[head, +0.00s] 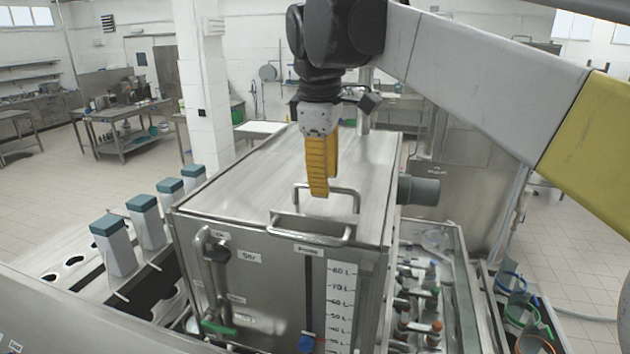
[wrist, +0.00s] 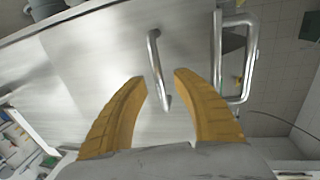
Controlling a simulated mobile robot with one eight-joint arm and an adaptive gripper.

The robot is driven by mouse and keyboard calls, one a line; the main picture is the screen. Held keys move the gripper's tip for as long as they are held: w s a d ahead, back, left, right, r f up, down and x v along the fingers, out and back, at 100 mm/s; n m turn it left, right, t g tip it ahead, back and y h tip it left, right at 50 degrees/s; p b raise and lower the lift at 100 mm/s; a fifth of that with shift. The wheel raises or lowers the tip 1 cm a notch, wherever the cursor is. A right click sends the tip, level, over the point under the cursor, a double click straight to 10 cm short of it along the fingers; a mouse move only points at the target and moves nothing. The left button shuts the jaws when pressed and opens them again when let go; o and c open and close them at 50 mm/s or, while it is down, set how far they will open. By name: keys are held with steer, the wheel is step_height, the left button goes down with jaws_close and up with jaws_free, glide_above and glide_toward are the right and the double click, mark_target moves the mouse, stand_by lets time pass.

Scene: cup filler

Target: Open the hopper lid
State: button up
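The hopper lid (head: 255,178) is the flat steel top of a large steel box, and it lies closed. A small bar handle (head: 346,189) stands on the lid near its front edge. My gripper (head: 322,188) points down at this handle with yellow ribbed fingers. In the wrist view my gripper (wrist: 161,80) is open, and the lid handle (wrist: 155,58) lies between its fingertips in the picture. I cannot tell whether the fingers touch it. A second, larger handle (head: 310,238) sits at the front top edge, and it also shows in the wrist view (wrist: 246,75).
The front panel has a level scale (head: 338,300) and a vertical handle (head: 207,285). White containers with teal caps (head: 145,220) stand to the left. Valves and fittings (head: 425,300) sit in a trough to the right. The lid surface around the handle is clear.

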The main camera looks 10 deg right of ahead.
steer(key=shift+w+f, duration=0.25)
steer(key=shift+f, duration=0.35)
steer(key=shift+s, duration=0.1)
jaws_close()
